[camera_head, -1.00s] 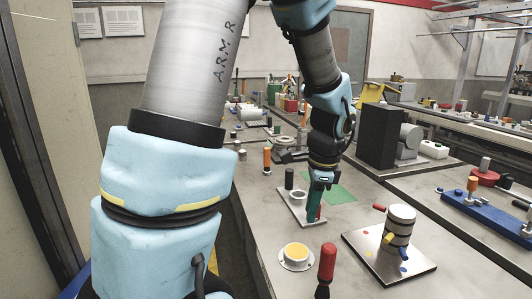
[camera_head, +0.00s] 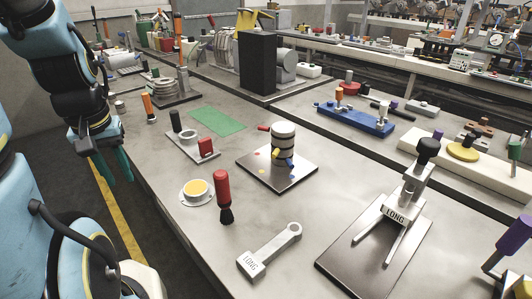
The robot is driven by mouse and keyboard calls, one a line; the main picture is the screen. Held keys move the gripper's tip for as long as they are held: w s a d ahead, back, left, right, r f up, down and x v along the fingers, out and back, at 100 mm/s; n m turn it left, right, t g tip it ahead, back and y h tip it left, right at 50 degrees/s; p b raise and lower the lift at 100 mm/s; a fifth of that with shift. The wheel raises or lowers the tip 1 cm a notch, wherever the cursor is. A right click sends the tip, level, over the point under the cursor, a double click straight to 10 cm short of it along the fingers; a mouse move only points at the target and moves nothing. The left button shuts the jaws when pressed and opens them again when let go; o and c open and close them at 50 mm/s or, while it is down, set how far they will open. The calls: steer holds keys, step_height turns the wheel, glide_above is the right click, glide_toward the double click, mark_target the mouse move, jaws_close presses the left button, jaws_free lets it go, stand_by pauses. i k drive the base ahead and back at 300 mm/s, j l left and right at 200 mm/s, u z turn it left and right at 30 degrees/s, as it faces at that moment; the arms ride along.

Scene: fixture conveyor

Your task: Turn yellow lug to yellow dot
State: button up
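The lug fixture is a banded black-and-light cylinder (camera_head: 284,137) upright on a square metal plate (camera_head: 300,169). A yellow lug (camera_head: 275,153) sticks out low on its front left. A blue lug (camera_head: 290,162) points to the front right and a red lug (camera_head: 263,128) to the upper left. Small coloured dots mark the plate; a reddish one and a blue one show, and the yellow dot is too small to place surely. My gripper (camera_head: 114,167) hangs at the left beyond the bench edge, far from the fixture. Its teal fingers are apart and empty.
Left of the fixture are a plate with a red block (camera_head: 207,147) and a yellow-topped disc (camera_head: 195,190). A LONG fork fixture (camera_head: 390,225) stands at right. Bare bench lies between.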

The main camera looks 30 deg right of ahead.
mark_target(277, 151)
steer(key=k, duration=0.25)
steer(key=k+z, duration=0.2)
steer(key=z, duration=0.3)
steer(key=k+l+z, duration=0.1)
steer(key=z, duration=0.4)
steer(key=i+j+z, duration=0.15)
steer(key=j+z, duration=0.2)
steer(key=i+j+z, duration=0.1)
steer(key=j+z, duration=0.25)
steer(key=i+l, duration=0.1)
steer(key=j, duration=0.1)
